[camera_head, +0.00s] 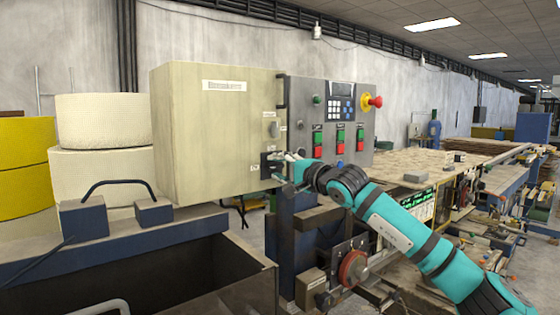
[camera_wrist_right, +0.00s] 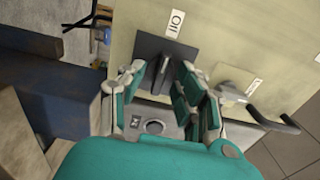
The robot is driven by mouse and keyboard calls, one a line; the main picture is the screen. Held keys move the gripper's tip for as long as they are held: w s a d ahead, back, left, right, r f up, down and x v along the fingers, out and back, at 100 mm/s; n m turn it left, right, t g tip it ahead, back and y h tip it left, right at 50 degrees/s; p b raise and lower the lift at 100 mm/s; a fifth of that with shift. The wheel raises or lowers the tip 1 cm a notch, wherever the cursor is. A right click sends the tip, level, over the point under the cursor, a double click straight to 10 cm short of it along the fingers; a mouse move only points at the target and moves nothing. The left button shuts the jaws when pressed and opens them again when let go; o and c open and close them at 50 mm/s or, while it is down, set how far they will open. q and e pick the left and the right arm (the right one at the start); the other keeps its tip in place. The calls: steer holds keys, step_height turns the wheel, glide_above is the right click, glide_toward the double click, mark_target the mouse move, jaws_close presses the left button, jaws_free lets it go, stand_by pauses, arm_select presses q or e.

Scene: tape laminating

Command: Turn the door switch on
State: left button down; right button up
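The door switch (camera_head: 268,160) is a small black plate on the lower right of the cream cabinet's door in the head view. In the right wrist view the switch (camera_wrist_right: 152,47) is a dark square plate with an upright tab in its middle, beside a small white label. My right gripper (camera_head: 284,167) is at the switch, and its fingers hide part of it. In the right wrist view my right gripper (camera_wrist_right: 163,84) has its fingers apart, one on each side of the tab. I cannot tell whether either finger touches it. My left gripper is not in view.
The cream cabinet (camera_head: 208,125) joins a grey control panel (camera_head: 330,95) with coloured buttons and a red-yellow emergency stop (camera_head: 371,101). A cabinet handle (camera_wrist_right: 273,122) is close beside the right gripper. White rolls (camera_head: 100,120) stand at the left, and a long work table (camera_head: 440,165) is at the right.

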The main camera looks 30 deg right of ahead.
steer(key=shift+w, duration=0.1)
steer(key=c, duration=0.6)
jaws_close()
steer(key=shift+f+m+b, duration=0.2)
steer(key=shift+m+b, duration=0.2)
steer(key=shift+b, duration=0.45)
steer(key=m+b, duration=0.8)
steer(key=m, duration=0.2)
steer(key=m+b, duration=0.1)
steer(key=m, duration=0.2)
steer(key=shift+r+m, duration=0.1)
steer(key=shift+m, duration=0.3)
arm_select(q)
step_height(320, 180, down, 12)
steer(key=b, duration=0.1)
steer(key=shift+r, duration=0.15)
arm_select(e)
steer(key=shift+m, duration=1.5)
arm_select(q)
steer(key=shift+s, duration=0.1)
arm_select(e)
steer(key=shift+r+m, duration=0.1)
steer(key=shift+m, duration=0.2)
